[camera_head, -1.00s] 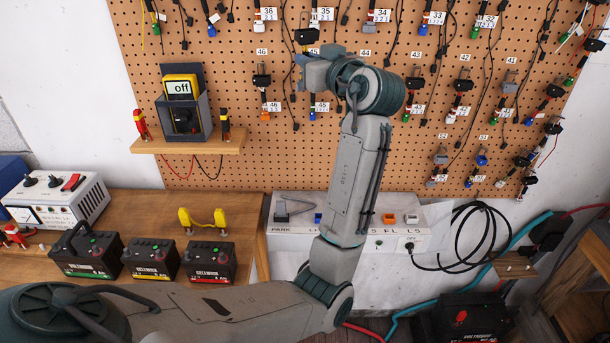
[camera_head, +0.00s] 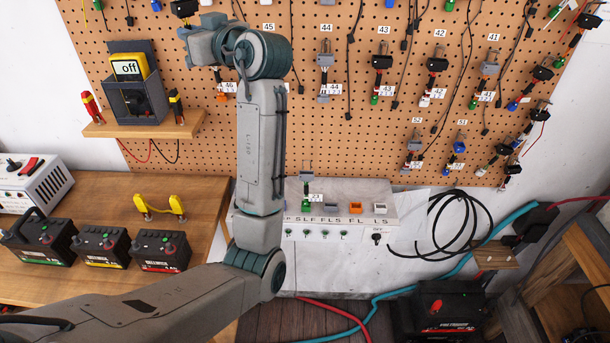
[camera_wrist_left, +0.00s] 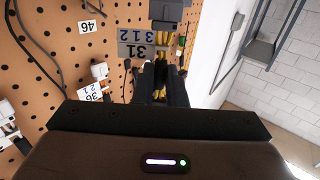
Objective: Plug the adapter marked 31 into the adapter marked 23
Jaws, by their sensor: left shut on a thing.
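An upright tagged adapter (camera_head: 306,188), grey above and green below, stands on the white socket box. Its tag may read 23, but is too small to be sure. My right gripper is out of view.
The pegboard (camera_head: 340,130) holds several hanging adapters and cables. A shelf (camera_head: 145,128) with a meter (camera_head: 130,80) is left of my arm. The socket box (camera_head: 335,222) is below the pegboard. Batteries (camera_head: 160,250) stand on the wooden bench at left.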

